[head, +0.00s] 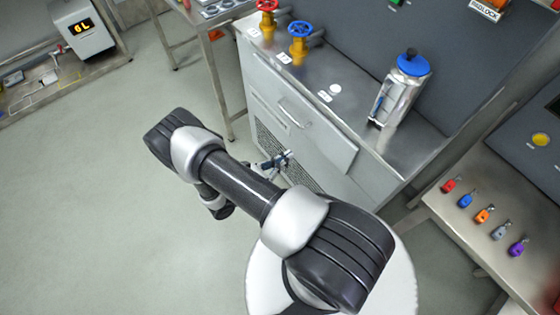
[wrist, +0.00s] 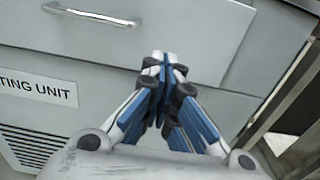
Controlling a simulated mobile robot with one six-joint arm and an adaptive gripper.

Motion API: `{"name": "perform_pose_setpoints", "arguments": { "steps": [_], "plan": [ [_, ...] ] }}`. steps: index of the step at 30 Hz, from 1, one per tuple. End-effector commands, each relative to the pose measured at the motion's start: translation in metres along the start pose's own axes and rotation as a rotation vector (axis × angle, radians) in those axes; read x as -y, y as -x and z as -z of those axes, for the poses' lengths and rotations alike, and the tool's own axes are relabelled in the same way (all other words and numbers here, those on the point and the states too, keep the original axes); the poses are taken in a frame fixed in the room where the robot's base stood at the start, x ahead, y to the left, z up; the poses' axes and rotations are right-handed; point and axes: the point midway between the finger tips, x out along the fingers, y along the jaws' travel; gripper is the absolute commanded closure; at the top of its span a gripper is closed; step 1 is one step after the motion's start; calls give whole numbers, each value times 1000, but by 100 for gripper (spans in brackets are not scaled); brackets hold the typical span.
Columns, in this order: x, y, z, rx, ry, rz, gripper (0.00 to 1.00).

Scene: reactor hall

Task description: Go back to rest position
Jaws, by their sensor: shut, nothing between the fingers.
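My gripper (wrist: 162,62) is shut and empty, with its blue and white fingers meeting at the tips in the wrist view. In the head view my gripper (head: 287,155) shows small beyond my arm, in front of the steel cabinet (head: 262,77). In the wrist view the fingertips overlap the lower part of a drawer front (wrist: 190,35). I cannot tell how far they are from it. Part of the gripper is hidden behind my arm in the head view.
The cabinet top holds a red valve (head: 267,6), a blue valve (head: 299,29) and a blue-lidded metal canister (head: 413,64). A drawer handle (head: 291,115) sticks out. A side bench (head: 455,207) with several coloured tags stands right. Floor at left (head: 80,210) is clear.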

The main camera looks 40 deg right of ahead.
Motion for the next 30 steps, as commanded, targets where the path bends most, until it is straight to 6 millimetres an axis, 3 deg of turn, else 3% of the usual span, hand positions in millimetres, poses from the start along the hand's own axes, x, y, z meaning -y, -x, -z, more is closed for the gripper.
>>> {"name": "perform_pose_setpoints", "arguments": {
  "steps": [6,17,20,25,30],
  "plan": [
    [0,20,0,0,1,-1,100],
    [-3,23,-8,-11,-18,21,100],
    [-10,26,-30,-45,-72,79,100],
    [-17,32,-93,-153,-220,246,100],
    [-11,41,-155,-287,-382,415,100]
  ]
}}
